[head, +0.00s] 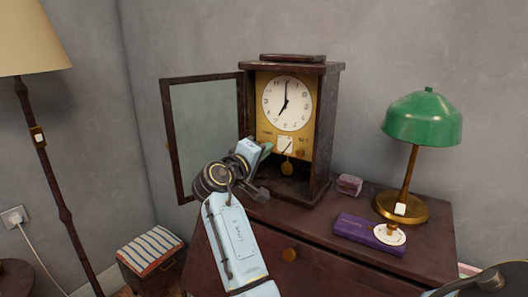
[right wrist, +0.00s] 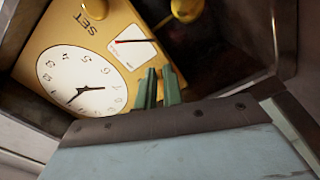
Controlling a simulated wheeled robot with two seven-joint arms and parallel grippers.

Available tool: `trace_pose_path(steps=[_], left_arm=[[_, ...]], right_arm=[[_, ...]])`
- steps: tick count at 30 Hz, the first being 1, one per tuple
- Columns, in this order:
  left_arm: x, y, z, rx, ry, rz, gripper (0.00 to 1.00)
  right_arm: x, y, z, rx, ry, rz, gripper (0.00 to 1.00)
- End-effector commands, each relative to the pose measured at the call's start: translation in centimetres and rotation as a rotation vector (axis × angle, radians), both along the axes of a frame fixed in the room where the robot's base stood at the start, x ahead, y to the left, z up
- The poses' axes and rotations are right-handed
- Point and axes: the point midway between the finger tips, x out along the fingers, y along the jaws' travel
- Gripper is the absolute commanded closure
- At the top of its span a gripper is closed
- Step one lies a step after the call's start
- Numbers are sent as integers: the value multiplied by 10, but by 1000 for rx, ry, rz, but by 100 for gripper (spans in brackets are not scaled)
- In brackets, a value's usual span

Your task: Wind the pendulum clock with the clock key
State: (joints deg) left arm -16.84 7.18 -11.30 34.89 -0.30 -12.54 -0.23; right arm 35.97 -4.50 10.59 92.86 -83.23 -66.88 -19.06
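The pendulum clock (head: 328,130) stands on the dresser with its glass door (head: 205,135) swung open to the left. My right gripper (head: 266,149) is at the lower left of the brass face. In the right wrist view its green fingers (right wrist: 160,88) point at the face near the small gauge (right wrist: 132,46), with a narrow gap between them. I cannot tell whether anything thin is between them. No clock key can be made out. My left gripper is not in view.
A striped stool (head: 150,250) and floor lamp (head: 50,170) are at left.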

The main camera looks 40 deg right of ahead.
Motion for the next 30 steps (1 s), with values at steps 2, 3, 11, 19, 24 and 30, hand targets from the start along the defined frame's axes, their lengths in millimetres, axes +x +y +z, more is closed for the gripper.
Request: trace_pose_path(steps=[2,3,11,19,24,30], left_arm=[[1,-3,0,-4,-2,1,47],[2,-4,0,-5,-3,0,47],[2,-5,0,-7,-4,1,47],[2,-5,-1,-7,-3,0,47],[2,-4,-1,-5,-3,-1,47],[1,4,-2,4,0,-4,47]], right_arm=[[0,0,0,0,1,0,80],[0,0,0,-1,1,1,75],[0,0,0,-2,1,1,73],[-7,26,0,0,0,4,73],[-17,64,-1,1,1,5,73],[-29,103,-1,2,1,3,73]])
